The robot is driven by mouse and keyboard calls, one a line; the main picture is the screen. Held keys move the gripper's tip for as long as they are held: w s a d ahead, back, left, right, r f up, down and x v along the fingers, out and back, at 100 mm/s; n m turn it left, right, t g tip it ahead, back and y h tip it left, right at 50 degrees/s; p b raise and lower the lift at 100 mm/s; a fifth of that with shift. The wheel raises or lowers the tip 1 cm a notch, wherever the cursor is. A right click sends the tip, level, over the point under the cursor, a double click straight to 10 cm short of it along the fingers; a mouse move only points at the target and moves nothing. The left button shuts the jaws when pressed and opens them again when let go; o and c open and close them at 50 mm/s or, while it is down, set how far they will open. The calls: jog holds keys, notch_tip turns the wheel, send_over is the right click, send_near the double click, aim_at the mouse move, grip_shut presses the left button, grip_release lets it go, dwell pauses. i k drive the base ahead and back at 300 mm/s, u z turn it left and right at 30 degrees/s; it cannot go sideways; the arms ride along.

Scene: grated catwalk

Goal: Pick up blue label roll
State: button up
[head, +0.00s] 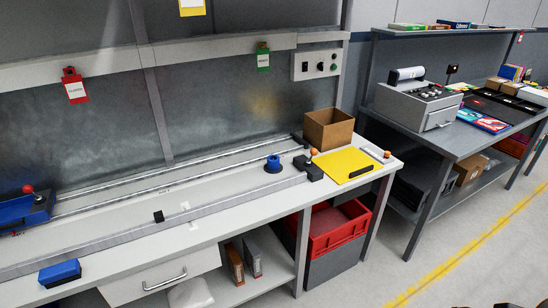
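A small blue roll (273,161), which looks like the blue label roll, sits on the light grey workbench (225,225) toward its right part. It rests on or against a dark round base, beside the long metal rail. An open cardboard box stands behind it to the right, apart from it. No label print can be made out on the roll at this size. My gripper is not in view.
An orange-topped black clamp (310,165) and a yellow folder (346,164) lie right of the roll. A blue block (60,273) sits at the bench's front left. Below are a drawer (160,284) and a red crate (336,228).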

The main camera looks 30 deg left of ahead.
aim_at(273, 166)
jog(key=z, duration=0.05)
jog(key=i, duration=2.65)
jog(key=u, duration=2.85)
